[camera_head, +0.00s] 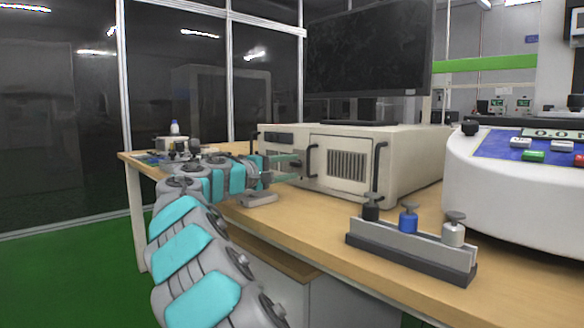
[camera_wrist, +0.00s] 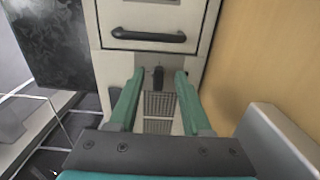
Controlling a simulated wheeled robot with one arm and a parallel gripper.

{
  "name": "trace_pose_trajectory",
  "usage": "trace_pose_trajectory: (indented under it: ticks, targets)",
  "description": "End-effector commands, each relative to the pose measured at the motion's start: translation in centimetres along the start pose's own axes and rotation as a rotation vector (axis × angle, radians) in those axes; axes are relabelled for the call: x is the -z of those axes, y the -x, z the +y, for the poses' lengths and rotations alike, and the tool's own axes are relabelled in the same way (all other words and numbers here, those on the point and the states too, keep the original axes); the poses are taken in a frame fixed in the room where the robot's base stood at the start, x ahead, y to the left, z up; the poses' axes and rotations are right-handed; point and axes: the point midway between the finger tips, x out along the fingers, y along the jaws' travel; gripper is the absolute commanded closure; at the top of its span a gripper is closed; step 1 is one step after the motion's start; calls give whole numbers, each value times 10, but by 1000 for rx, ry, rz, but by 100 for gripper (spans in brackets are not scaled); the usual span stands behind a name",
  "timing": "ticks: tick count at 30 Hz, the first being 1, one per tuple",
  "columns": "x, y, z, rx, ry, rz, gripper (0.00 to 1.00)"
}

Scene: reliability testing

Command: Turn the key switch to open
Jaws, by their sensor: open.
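A beige box-shaped instrument (camera_head: 345,160) stands on the wooden table. In the wrist view, a small dark key switch (camera_wrist: 158,78) sticks out from its front panel (camera_wrist: 112,62), above a grille. My gripper (camera_head: 290,167) reaches the left part of this front in the head view. In the wrist view its two green fingers (camera_wrist: 160,75) are open, one on either side of the key switch, with a gap visible on both sides. In the head view the switch is too small and too close to the fingers to make out clearly. Which way the key is turned cannot be told.
Dark handles (camera_head: 380,168) stick out from the instrument's front; one also shows in the wrist view (camera_wrist: 148,37). A monitor (camera_head: 368,55) stands on top. A rack with several knobbed weights (camera_head: 410,250) and a white round device (camera_head: 500,190) are at right on the table (camera_head: 300,225).

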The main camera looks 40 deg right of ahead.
Motion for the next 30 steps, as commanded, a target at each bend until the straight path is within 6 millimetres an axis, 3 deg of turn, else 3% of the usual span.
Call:
trace_pose_trajectory:
  ticks: [12,30]
  targets:
    - [0,62,1,-1,-1,-1,51]
    - [1,65,0,2,-6,7,51]
